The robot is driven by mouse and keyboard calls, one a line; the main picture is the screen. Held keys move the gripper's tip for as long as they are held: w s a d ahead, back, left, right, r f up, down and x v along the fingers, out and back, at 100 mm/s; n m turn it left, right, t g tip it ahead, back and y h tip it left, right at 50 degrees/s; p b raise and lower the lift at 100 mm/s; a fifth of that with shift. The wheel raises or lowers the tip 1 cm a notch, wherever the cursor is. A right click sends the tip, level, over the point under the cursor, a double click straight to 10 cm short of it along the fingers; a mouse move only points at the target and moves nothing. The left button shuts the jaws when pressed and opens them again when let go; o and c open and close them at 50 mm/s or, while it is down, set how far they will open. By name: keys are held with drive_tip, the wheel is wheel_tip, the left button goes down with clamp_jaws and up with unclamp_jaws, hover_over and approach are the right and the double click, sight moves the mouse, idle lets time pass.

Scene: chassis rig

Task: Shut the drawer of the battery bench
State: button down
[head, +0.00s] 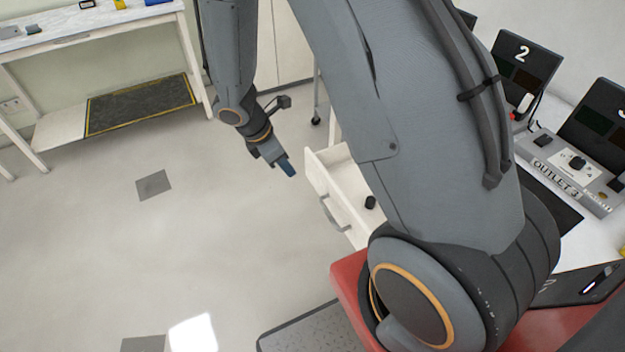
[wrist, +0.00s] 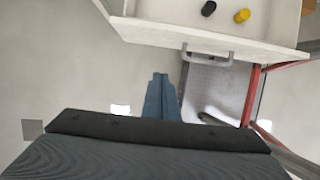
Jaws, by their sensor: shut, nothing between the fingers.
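The white drawer (head: 320,190) of the battery bench stands pulled open in the head view, partly hidden behind my arm. Its grey handle (head: 334,214) is on the outer front face; it also shows in the wrist view (wrist: 207,56). A black cylinder (wrist: 208,8) and a yellow cylinder (wrist: 242,15) lie inside the drawer. My gripper (head: 288,168) is shut and empty, out in front of the drawer and apart from it. In the wrist view the fingertips (wrist: 160,78) are below and left of the handle, touching nothing.
The bench top at right carries OUTLET 3 (head: 570,170) and a dark panel marked 2 (head: 522,62). A red frame (wrist: 252,95) is near the drawer's right side in the wrist view. Open floor (head: 220,240) lies left of the drawer. A white table (head: 80,35) stands far left.

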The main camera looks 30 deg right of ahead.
drive_tip(key=p, duration=0.1)
approach(313, 179)
drive_tip(key=s+a+f, duration=0.3)
drive_tip(key=s, duration=0.2)
drive_tip(key=shift+w+d+f+p, duration=0.1)
drive_tip(key=shift+d+p, duration=0.35)
drive_tip(key=shift+d, duration=0.65)
drive_tip(key=shift+w+d+f+p, duration=0.1)
drive_tip(key=shift+d+p, duration=0.3)
drive_tip(key=shift+d, duration=0.7)
